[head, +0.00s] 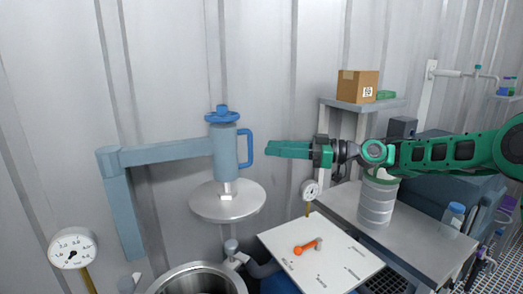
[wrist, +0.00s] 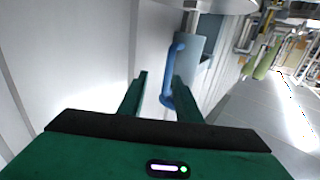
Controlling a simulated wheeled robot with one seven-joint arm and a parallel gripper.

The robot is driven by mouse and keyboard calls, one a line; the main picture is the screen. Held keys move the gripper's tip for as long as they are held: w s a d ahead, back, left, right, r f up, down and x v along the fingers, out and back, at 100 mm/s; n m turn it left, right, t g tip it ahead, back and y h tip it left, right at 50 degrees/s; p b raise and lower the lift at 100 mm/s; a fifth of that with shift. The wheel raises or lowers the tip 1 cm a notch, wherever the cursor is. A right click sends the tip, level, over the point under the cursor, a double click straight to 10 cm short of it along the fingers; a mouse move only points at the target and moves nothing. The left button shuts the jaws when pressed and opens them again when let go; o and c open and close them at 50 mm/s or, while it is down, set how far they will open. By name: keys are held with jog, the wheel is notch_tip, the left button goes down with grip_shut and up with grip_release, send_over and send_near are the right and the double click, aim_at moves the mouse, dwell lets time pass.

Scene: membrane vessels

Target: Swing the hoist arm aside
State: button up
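The hoist arm (head: 168,152) is a blue-grey horizontal beam on an upright post at the left. Its end carries a cylinder (head: 225,153) with a blue handwheel (head: 222,115) on top and a round metal lid (head: 227,203) hanging below. A blue loop handle (head: 247,148) sticks out from the cylinder's right side. My gripper (head: 270,148) is level with the handle, a short gap to its right. In the wrist view my gripper (wrist: 160,80) is open and empty, and the handle (wrist: 172,68) shows ahead, between the fingers but nearer the right one.
An open metal vessel (head: 198,280) stands below and left of the lid. A white board (head: 320,258) with an orange-handled tool (head: 307,246) lies below my gripper. A bench (head: 410,235) with a metal canister (head: 377,203) stands at the right. A corrugated wall is close behind.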

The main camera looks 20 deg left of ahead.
jog(key=shift+w+d, duration=0.25)
jog(key=shift+d, duration=1.05)
jog(key=s+d+f+m+t+h, duration=0.1)
jog(key=d+f+m+t+h, duration=0.35)
jog(key=d, duration=0.85)
jog(key=d+f+m+t+h, duration=0.2)
jog(key=d+f+m+h, duration=0.45)
jog(key=d, duration=0.75)
jog(key=s+d+f+m+h, duration=0.1)
jog(key=s+d+m+h, duration=0.15)
jog(key=s+d, duration=0.5)
jog(key=s+d+f+m+h, duration=0.1)
jog(key=s+d+m+h, duration=0.2)
jog(key=d, duration=0.8)
jog(key=s+d+f+m+g, duration=0.1)
jog(key=s+d+m, duration=0.2)
jog(key=s, duration=0.6)
jog(key=s+d+f+m+g, duration=0.1)
jog(key=s+d+f+m, duration=0.1)
jog(key=s+d, duration=0.3)
jog(key=s+d+f+m+g+h, duration=0.1)
jog(key=s+d+m, duration=0.3)
jog(key=s, duration=0.9)
jog(key=shift+s+d+f+m+g, duration=0.2)
jog(key=shift+s+d+m+g, duration=0.15)
jog(key=shift+g, duration=0.1)
